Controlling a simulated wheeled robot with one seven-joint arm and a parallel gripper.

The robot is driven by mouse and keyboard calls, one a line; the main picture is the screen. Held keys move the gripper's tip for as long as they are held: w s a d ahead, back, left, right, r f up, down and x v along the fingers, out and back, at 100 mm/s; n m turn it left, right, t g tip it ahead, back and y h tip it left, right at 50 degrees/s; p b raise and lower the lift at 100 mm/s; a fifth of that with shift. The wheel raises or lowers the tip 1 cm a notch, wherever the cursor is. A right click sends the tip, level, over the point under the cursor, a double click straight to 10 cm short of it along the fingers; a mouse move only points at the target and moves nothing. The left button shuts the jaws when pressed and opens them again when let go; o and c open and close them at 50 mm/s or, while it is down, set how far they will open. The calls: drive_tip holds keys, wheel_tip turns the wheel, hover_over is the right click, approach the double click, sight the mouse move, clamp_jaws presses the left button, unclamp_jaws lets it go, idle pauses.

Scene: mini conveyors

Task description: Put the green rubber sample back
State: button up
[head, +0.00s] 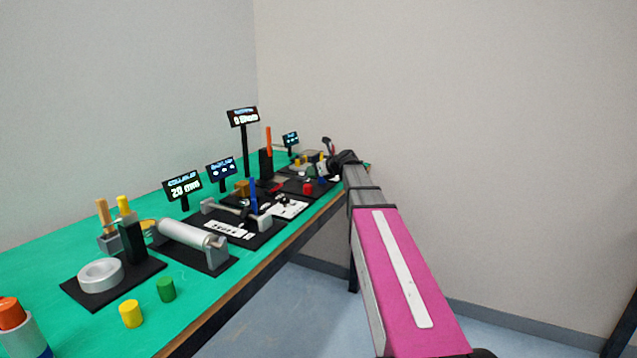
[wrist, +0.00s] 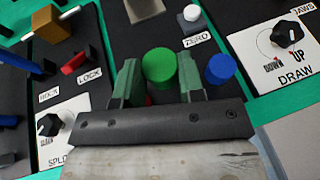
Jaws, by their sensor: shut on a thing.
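In the wrist view, my gripper (wrist: 160,75) is shut on a green cylinder (wrist: 159,62), which sits between its two fingers; I take it as the green rubber sample. A blue cylinder (wrist: 220,68) stands just right of the right finger, apart from the held one. A bit of red shows low between the fingers, mostly hidden. In the head view, my gripper (head: 345,158) is at the far end of the bench and the held cylinder is hidden. Another green cylinder (head: 166,289) stands on the near bench beside a yellow cylinder (head: 130,313).
The green bench (head: 60,250) carries several small black-based machines with displays. In the wrist view, a DRAW panel with a black knob (wrist: 292,35) lies right, a white button (wrist: 192,13) marked ZERO beyond, and a red lever (wrist: 75,62) marked LOCK left. Wall stands behind.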

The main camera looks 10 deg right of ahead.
sight(319, 189)
drive_tip(key=shift+w+d+f, duration=0.25)
drive_tip(key=shift+d+f, duration=0.35)
drive_tip(key=shift+d, duration=0.1)
drive_tip(key=shift+f, duration=1.85)
drive_tip(key=o, duration=0.7)
drive_tip(key=shift+f, duration=0.1)
drive_tip(key=shift+s+r, duration=0.2)
drive_tip(key=v, duration=1.1)
drive_tip(key=shift+s+d+r, duration=0.15)
drive_tip(key=shift+s+d, duration=0.05)
drive_tip(key=shift+d, duration=0.05)
